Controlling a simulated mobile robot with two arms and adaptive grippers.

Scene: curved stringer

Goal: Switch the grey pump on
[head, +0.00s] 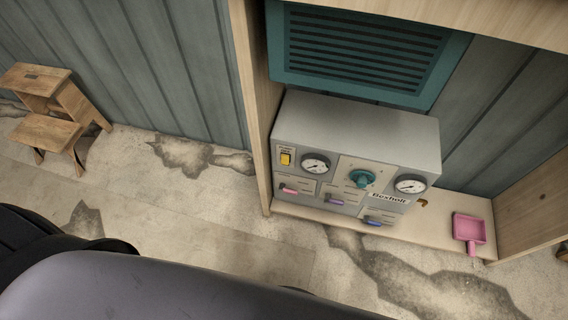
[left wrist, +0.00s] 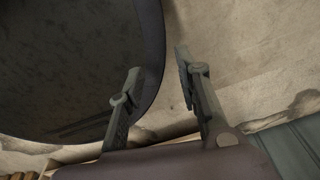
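The grey pump (head: 355,150) is a box-shaped unit standing on a low wooden shelf in the head view. Its front has a yellow switch (head: 286,158) at the upper left, two round gauges, a teal knob (head: 362,179) between them, and pink, purple and blue handles below. Whether the switch is on or off is too small to tell. My left gripper (left wrist: 157,88) shows in the left wrist view with its two fingers apart and nothing between them, over the floor beside a dark rounded body. Neither gripper shows in the head view.
A wooden panel (head: 252,100) rises just left of the pump. A teal vent (head: 365,50) is above and behind it. A pink dustpan (head: 469,229) lies on the shelf (head: 437,213) at right. A wooden step stool (head: 48,135) stands far left. The floor in front is clear.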

